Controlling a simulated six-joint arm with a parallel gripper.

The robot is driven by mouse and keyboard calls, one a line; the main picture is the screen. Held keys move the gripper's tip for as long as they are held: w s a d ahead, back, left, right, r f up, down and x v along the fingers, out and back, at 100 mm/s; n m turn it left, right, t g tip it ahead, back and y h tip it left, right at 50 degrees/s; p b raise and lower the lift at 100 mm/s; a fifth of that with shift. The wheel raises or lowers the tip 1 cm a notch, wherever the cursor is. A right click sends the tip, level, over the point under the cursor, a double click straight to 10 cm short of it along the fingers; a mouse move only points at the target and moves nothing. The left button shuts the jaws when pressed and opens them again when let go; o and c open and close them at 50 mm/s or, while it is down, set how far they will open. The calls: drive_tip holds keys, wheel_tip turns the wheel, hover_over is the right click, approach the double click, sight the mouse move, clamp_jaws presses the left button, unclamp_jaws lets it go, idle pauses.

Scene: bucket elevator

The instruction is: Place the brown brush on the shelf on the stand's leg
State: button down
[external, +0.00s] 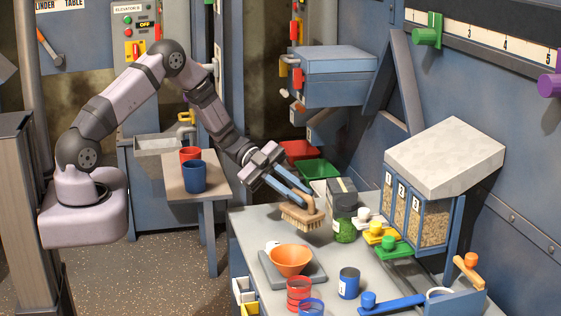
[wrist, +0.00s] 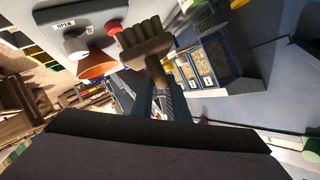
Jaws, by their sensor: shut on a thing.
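The brown brush (external: 303,217) is in my gripper (external: 308,192), with its bristles down, above the back part of the grey worktable. I cannot tell whether the bristles touch the tabletop. In the wrist view, the brush (wrist: 146,45) extends beyond my blue fingers (wrist: 163,98), which close around its handle. The stand (external: 455,235) carries numbered grain bins under a pale sloped top at the right, and it is apart from the brush. I cannot make out a shelf on its leg for certain.
A green-filled jar (external: 344,225) stands close right of the brush. An orange bowl (external: 291,260) on a grey scale is in front. White, yellow and green knobs (external: 378,234) project before the bins. Red and blue cups (external: 299,293) and a blue can (external: 349,282) stand nearer the front.

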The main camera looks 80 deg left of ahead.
drive_tip(key=f+p+x, duration=0.1)
drive_tip(key=p+x, duration=0.1)
drive_tip(key=x, duration=0.9)
drive_tip(key=shift+f+p, duration=0.3)
drive_tip(key=shift+f, duration=0.15)
drive_tip(key=shift+w+d+f+p, duration=0.5)
drive_tip(key=shift+w+d+f, duration=0.2)
drive_tip(key=shift+d, duration=0.2)
drive_tip(key=shift+w+d+f, duration=0.15)
drive_tip(key=shift+d+f, duration=0.1)
drive_tip(key=shift+f, duration=0.2)
drive_tip(key=shift+f, duration=0.1)
drive_tip(key=c, duration=2.2)
unclamp_jaws()
drive_tip(key=shift+f, duration=0.1)
drive_tip(key=shift+o, duration=1)
